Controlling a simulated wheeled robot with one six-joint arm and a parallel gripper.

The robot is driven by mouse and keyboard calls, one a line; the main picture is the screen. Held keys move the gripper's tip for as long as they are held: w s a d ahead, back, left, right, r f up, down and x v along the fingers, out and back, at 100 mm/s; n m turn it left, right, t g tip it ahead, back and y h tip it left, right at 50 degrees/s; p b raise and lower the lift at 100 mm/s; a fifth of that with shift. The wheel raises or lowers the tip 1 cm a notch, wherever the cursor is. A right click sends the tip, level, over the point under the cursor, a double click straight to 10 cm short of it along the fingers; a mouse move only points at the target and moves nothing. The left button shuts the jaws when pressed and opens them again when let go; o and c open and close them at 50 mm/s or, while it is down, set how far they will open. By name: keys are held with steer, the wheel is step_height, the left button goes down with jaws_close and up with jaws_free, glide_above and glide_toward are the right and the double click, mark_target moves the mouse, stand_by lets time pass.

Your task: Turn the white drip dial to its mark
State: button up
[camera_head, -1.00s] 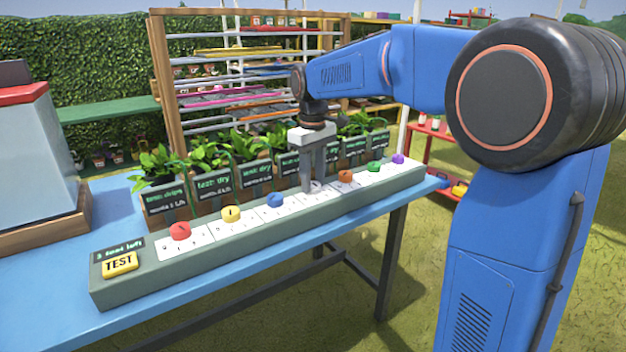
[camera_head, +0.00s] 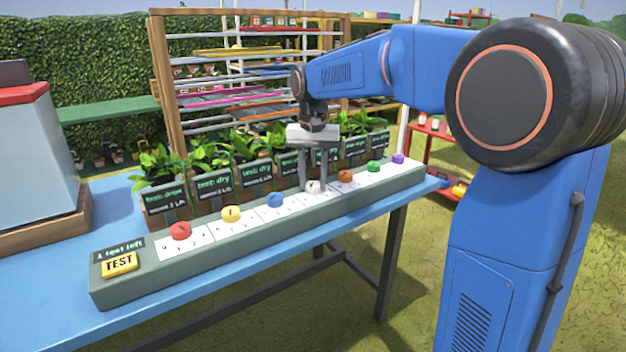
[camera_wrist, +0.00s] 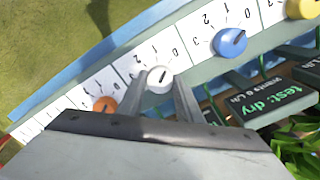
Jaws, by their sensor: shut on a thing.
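The white drip dial (camera_head: 313,187) sits on the grey-green panel (camera_head: 130,282), between the blue dial and the orange dial. It also shows in the wrist view (camera_wrist: 159,80), with a dark pointer line on its top and a scale card with numbers beside it. My gripper (camera_head: 317,184) points down over it, and its two fingers are shut on the dial's sides. In the wrist view the fingers (camera_wrist: 160,88) stand on either side of the dial. I cannot tell which number the pointer meets.
Red (camera_head: 181,231), yellow (camera_head: 231,214), blue (camera_head: 275,200), orange (camera_head: 345,176), green (camera_head: 374,166) and purple (camera_head: 398,158) dials share the panel. A yellow TEST button (camera_head: 120,264) is at its left end. Potted plants with signs (camera_head: 213,186) stand close behind.

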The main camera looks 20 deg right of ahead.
mark_target(313, 183)
steer(key=shift+m, duration=0.6)
steer(key=o, duration=1)
steer(key=shift+o, duration=0.2)
steer(key=shift+r, duration=0.1)
step_height(313, 183, up, 17)
steer(key=shift+r, duration=0.1)
